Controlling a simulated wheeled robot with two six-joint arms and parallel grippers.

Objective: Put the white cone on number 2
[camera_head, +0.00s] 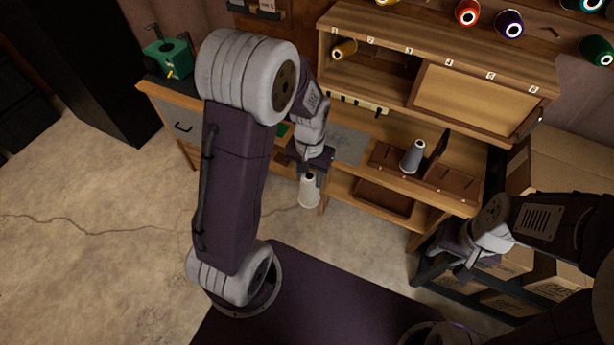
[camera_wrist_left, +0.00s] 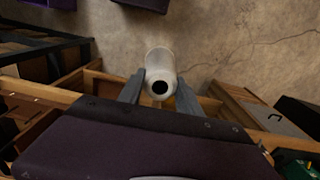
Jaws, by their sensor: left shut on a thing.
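The white cone (camera_head: 309,191) hangs below my left gripper (camera_head: 311,171), in front of the wooden shelf. In the left wrist view the cone (camera_wrist_left: 160,62) sits between the two fingers of my left gripper (camera_wrist_left: 160,92), its dark end hole facing the camera. The number 2 label (camera_head: 371,41) is on the ledge above the upper shelf's open left compartment. A mustard cone (camera_head: 344,49) is in that compartment, below and between labels 1 and 2. My right gripper (camera_head: 468,247) is low at the right; its fingers are unclear.
A sliding panel (camera_head: 472,97) covers the shelf's right part. A grey cone (camera_head: 413,156) stands on a brown rack on the worktop. Several coloured cones, including a red one (camera_head: 467,13), are on the wall above. A green device (camera_head: 168,58) sits at left. Boxes stand at right.

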